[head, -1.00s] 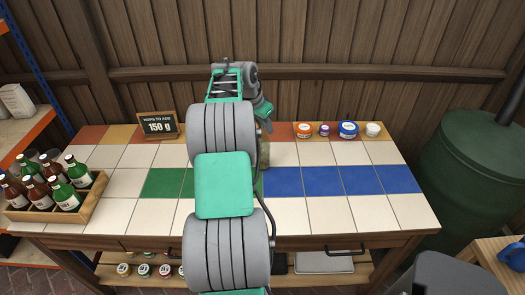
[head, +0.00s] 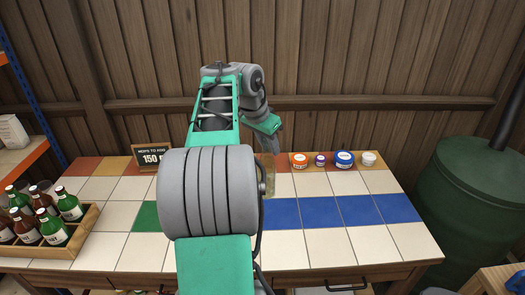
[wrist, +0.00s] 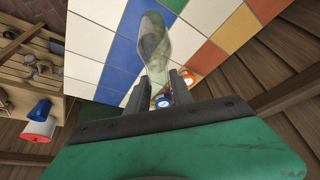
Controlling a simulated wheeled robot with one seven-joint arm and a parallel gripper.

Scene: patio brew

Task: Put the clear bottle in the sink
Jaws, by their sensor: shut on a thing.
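My gripper (wrist: 160,84) is shut on the clear bottle (wrist: 154,40), a see-through bottle with a dull greenish-brown tint. In the wrist view it extends away from the fingers, over the tiled table top. In the head view the bottle (head: 268,168) is partly hidden behind my arm, below my gripper (head: 275,143). I cannot tell how far its base is from the tiles. The sink is not in view.
The tiled table (head: 300,215) has a wide clear middle and front. Small tubs, including a blue one (head: 344,158), stand at the back right. A sign (head: 152,156) stands back left. A bottle crate (head: 85,228) sits at left. A green barrel (head: 465,205) stands right.

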